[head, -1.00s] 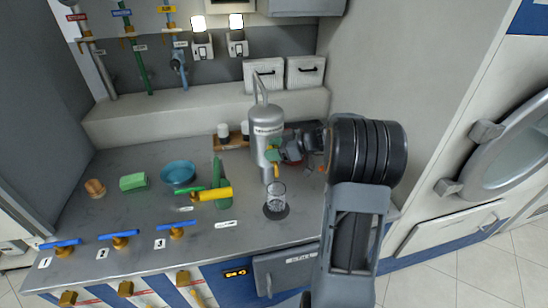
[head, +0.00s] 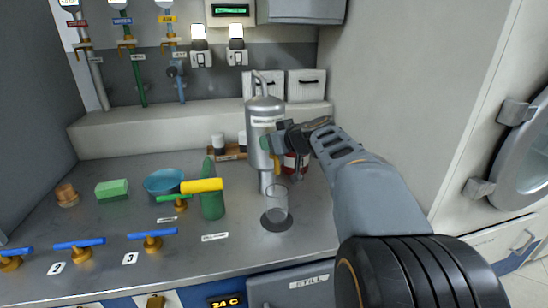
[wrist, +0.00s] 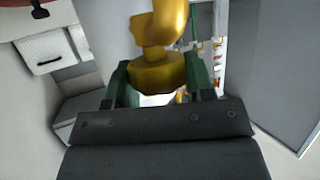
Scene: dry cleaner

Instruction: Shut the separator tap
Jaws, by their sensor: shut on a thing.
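The separator (head: 264,112) is a grey metal cylinder with a label and a bent pipe on top. It stands upright at the back of the counter. Its brass tap (head: 277,164) is at the front, partly hidden by my gripper (head: 270,144). In the wrist view, the brass tap (wrist: 158,72) sits between the green fingertips of my gripper (wrist: 158,86), which is shut on it. The tap's exact handle angle is hard to tell. A clear glass (head: 276,202) stands on a dark round spot below the separator.
A red can (head: 295,164) stands close behind my gripper. A green bottle (head: 212,200), yellow roller-like piece (head: 202,186), blue bowl (head: 165,181) and green sponge (head: 112,189) are to the left. Blue-handled taps (head: 152,235) line the front edge. The counter's right front is clear.

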